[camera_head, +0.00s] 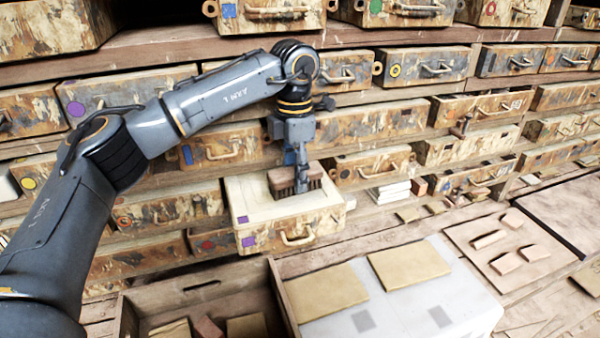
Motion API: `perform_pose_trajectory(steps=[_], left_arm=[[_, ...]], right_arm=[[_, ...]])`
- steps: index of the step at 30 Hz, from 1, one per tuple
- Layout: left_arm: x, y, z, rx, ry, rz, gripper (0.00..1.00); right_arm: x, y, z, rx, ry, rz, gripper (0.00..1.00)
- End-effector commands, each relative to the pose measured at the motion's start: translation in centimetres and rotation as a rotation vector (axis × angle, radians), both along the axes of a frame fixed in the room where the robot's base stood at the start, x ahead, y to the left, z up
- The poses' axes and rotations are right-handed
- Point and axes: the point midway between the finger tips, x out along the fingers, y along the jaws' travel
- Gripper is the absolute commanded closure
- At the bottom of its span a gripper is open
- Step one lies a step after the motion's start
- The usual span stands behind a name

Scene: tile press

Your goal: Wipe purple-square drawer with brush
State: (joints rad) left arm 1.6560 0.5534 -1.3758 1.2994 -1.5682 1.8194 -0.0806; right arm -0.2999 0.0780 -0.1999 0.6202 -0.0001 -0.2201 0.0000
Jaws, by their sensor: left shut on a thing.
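The purple-square drawer (325,223) sticks out from the shelf wall at the centre. It has a pale top, a worn painted front with a metal handle, and purple squares on its front and top. My left gripper (301,186) reaches down over it from above and is shut on a brush (281,177). The brush has a brown block and dark bristles pointing down. The bristles are at the drawer's pale top, toward its back; exact contact is hard to tell. The gripper hides part of the brush. My right gripper is not in view.
Rows of worn drawers surround it; one with a blue square (187,154) is just above left. A wooden crate (195,289) stands below, beside a pale box with tan tiles (325,292) on it. A board with small tiles (489,239) lies at right.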

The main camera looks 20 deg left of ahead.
Motion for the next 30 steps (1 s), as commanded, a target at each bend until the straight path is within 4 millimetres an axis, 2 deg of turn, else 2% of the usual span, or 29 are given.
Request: perform_pose_trajectory(steps=[7,30], left_arm=[[-1.3,1.8,-0.4,-0.001,-0.001,0.001,0.83],[-3.7,4.9,-0.2,0.001,0.001,0.001,0.83]], right_arm=[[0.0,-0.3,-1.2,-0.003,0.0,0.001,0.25],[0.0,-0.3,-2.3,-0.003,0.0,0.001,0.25]])
